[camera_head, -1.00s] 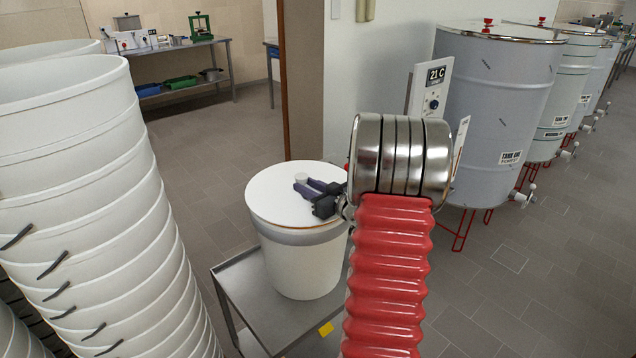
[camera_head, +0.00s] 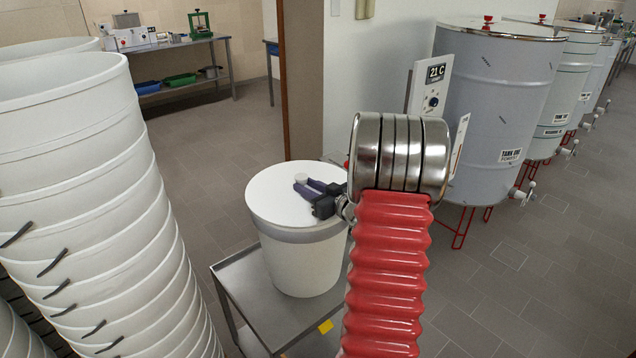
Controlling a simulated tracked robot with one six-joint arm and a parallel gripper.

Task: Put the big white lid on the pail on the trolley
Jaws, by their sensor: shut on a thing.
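The big white lid (camera_head: 277,202) lies level over the mouth of the white pail (camera_head: 300,263). The pail stands upright on the grey metal trolley (camera_head: 234,291). A small pale knob (camera_head: 300,177) rises from the lid's top. My gripper (camera_head: 304,184) reaches in from the right, its purple fingers shut on the knob. The lid covers the pail's top and looks flush with the rim; I cannot tell whether it is pressed down. My red and steel arm hides the right part of the trolley and a little of the lid's right edge.
A tall stack of white pails (camera_head: 90,190) stands close on the left. Grey tanks (camera_head: 495,95) on red stands line the right. A door frame (camera_head: 302,80) and white wall are behind the pail. A bench (camera_head: 185,60) stands at the back left. The floor between is clear.

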